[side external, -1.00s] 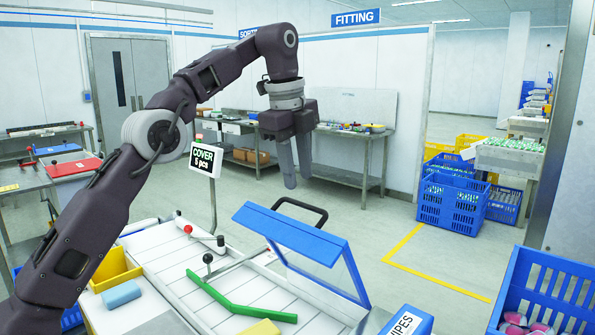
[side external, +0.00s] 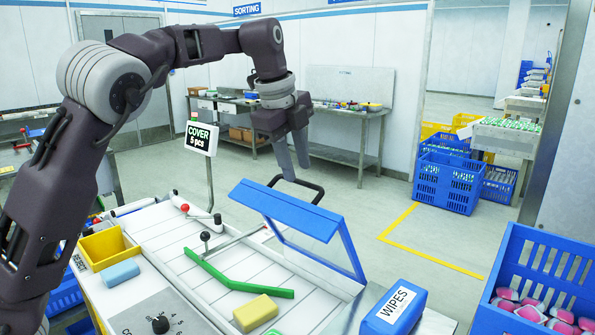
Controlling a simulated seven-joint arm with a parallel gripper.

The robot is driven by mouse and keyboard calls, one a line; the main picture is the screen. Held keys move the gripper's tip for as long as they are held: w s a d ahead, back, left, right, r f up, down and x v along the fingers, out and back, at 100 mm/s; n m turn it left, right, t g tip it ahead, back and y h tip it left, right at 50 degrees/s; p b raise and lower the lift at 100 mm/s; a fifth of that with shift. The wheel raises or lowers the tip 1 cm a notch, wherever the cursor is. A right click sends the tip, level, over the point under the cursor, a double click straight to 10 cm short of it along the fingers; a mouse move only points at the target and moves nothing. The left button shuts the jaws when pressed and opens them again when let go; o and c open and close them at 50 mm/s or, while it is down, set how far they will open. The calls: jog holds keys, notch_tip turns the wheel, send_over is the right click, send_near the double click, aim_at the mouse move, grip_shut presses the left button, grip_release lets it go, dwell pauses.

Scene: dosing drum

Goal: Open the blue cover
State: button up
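The blue cover (side external: 288,209) stands over the right part of the white slatted bed, a blue frame around a clear pane. It looks tilted, with its solid blue panel uppermost. A black bar handle (side external: 318,190) sticks out from its far upper side. My gripper (side external: 296,172) points down just above the handle, behind the blue panel. Its two fingers show a gap between them, so it looks open, with nothing held.
A green curved guide (side external: 235,283) and a yellow block (side external: 256,312) lie left of the cover. A black-knobbed lever (side external: 206,237) stands close by. A sign reading COVER 5 pcs (side external: 200,138) stands behind. A WIPES box (side external: 397,305) is at front right.

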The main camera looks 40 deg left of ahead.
jog(key=shift+x, duration=1.1)
grip_shut()
jog(key=shift+w, duration=0.1)
dwell(0.5)
